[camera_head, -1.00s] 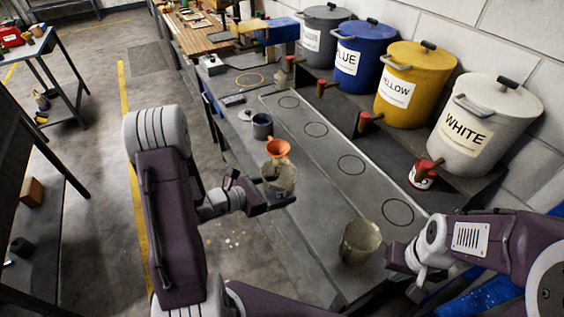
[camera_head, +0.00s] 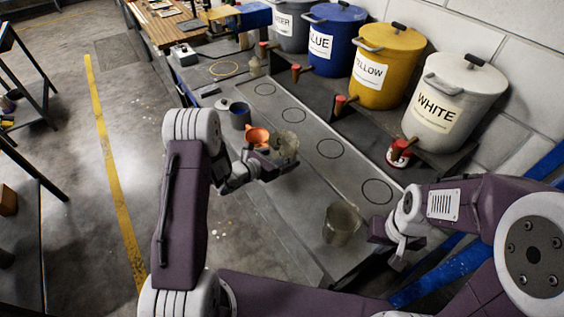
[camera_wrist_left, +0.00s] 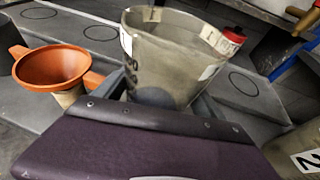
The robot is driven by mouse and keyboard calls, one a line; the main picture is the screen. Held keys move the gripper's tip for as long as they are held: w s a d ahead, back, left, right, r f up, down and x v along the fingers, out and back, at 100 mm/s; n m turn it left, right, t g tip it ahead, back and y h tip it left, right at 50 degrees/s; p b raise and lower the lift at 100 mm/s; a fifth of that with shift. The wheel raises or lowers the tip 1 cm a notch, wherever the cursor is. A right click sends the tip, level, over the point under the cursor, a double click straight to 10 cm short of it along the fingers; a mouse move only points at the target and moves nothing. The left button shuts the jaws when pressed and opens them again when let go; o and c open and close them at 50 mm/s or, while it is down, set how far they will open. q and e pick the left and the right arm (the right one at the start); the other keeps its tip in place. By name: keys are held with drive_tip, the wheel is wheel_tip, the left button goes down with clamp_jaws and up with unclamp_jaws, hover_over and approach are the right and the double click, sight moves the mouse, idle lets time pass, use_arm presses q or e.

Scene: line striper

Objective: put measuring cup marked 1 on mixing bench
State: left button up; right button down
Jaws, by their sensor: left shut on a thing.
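My left gripper (camera_head: 280,168) is shut on a translucent grey measuring cup (camera_head: 286,146), held upright above the near side of the grey bench (camera_head: 262,192). A second similar cup (camera_head: 341,224) stands on the bench at the right front; in the left wrist view this cup (camera_wrist_left: 300,148) carries a white label, seen cut off and tilted. My right gripper (camera_head: 384,232) is beside that second cup; its fingers are unclear.
An orange funnel (camera_head: 257,136) is just left of the held cup, with a dark mug (camera_head: 240,116) behind it. Black circles mark the bench. White (camera_head: 452,105), yellow (camera_head: 388,66) and blue (camera_head: 335,40) tapped drums stand behind on a shelf. A red-topped can (camera_head: 399,155) sits below the white drum.

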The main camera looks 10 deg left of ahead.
use_arm(q)
drive_tip(key=shift+f, duration=0.15)
wheel_tip(320, 180, down, 4)
drive_tip(key=shift+r+p, duration=0.15)
drive_tip(key=shift+p, duration=0.25)
drive_tip(key=shift+w, duration=0.1)
drive_tip(key=shift+f+b, duration=0.25)
drive_tip(key=shift+b, duration=0.05)
drive_tip(key=o, duration=1.6)
drive_tip(key=shift+o, duration=0.4)
